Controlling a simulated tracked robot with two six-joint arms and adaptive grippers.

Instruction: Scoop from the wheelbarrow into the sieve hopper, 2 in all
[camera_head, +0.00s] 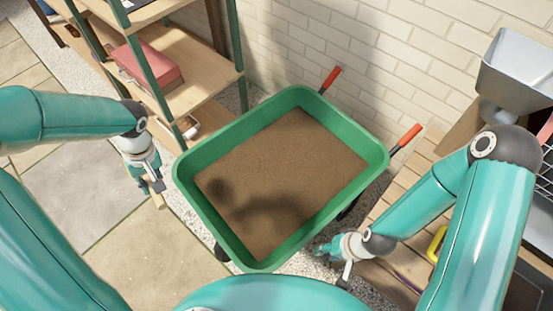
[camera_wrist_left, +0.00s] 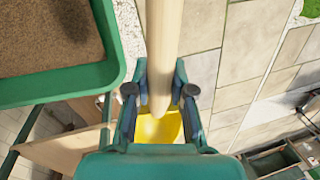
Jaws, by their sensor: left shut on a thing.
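The green wheelbarrow (camera_head: 182,182) stands in the middle of the head view, filled with brown gravel-like material (camera_head: 285,165). It also shows at upper left in the left wrist view (camera_wrist_left: 115,62). My left gripper (camera_head: 154,186) is left of the wheelbarrow, outside its rim. In the left wrist view it is shut on a wooden handle (camera_wrist_left: 166,45), with a yellow scoop part (camera_wrist_left: 160,130) beyond the fingers. How full the scoop is cannot be seen. A grey metal hopper (camera_head: 515,68) is at upper right. My right gripper (camera_head: 328,250) is low beside the wheelbarrow's right side; its opening is unclear.
A wooden shelf with green posts (camera_head: 150,55) stands behind left, with a red box (camera_head: 148,66) on it. Red handle grips (camera_head: 330,80) stick out behind the wheelbarrow. A slatted wooden bench (camera_head: 395,205) is at right. Paving (camera_head: 150,255) is clear at left.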

